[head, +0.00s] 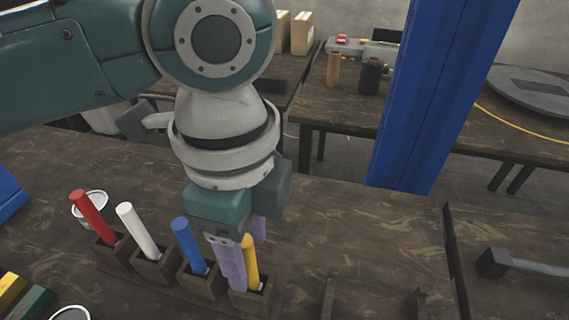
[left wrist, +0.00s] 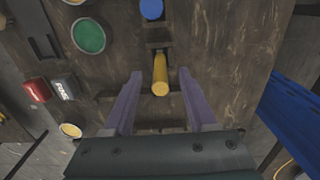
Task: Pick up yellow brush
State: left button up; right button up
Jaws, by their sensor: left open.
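The yellow brush (head: 250,262) stands upright in the rightmost slot of a dark wooden holder (head: 150,272) in the head view. In the left wrist view the yellow brush (left wrist: 160,75) lies between the two purple fingers, with a visible gap on each side. My left gripper (head: 242,260) is open around the brush handle, pointing down; it also shows in the left wrist view (left wrist: 165,90). One finger partly hides the brush in the head view. My right gripper is not in view.
Blue (head: 189,247), white (head: 137,231) and red (head: 93,217) brushes stand left of the yellow one in the holder. An open can (head: 90,206) stands behind. A blue post (head: 425,100) rises beyond the table.

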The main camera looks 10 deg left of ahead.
aim_at(249, 264)
pick_arm(q)
notch_tip(249, 264, down, 4)
jog(key=shift+a+r, duration=0.1)
jog(key=shift+r, duration=0.1)
grip_shut()
dwell(0.4)
